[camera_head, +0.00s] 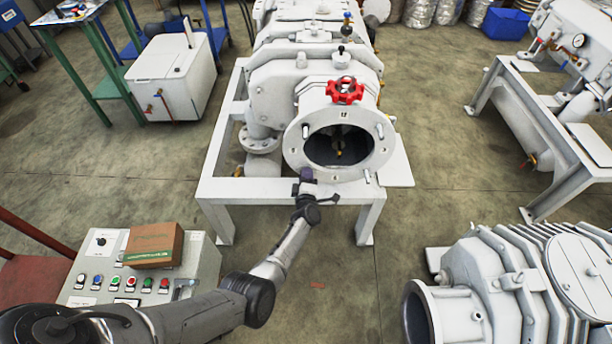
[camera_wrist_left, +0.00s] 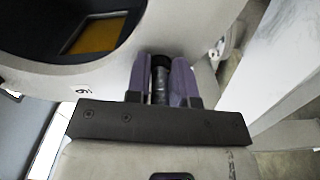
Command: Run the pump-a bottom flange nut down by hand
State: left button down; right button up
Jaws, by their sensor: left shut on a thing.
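Pump-a is the large white pump in the middle of the head view, with a round front flange (camera_head: 294,150) around a dark opening. The flange face also shows in the wrist view (camera_wrist_left: 110,85), with the opening at upper left. My left gripper (camera_head: 307,176) is at the flange's lower left edge. In the wrist view its purple fingers (camera_wrist_left: 162,82) are shut on a dark, round piece (camera_wrist_left: 160,64), seemingly the flange nut, with a grey shank below it. How far the nut sits from the flange face cannot be told. My right gripper is not in view.
A red handwheel (camera_head: 345,90) sits above the flange. The white stand (camera_head: 219,162) carries the pump. A control box (camera_head: 200,262) with a cardboard box (camera_head: 153,245) is at lower left. Another pump (camera_head: 500,290) is at lower right. The floor between is mostly clear.

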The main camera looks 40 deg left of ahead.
pick_arm(q)
jog(key=shift+w+r, duration=0.1)
jog(key=shift+r, duration=0.15)
jog(key=c, duration=1.4)
grip_release()
jog(key=shift+c, duration=0.2)
jog(key=shift+o, duration=1.4)
jog(key=shift+f, duration=0.1)
jog(key=shift+o, duration=0.9)
jog(key=shift+f, duration=0.1)
jog(key=p+v, duration=0.5)
jog(key=v, duration=0.9)
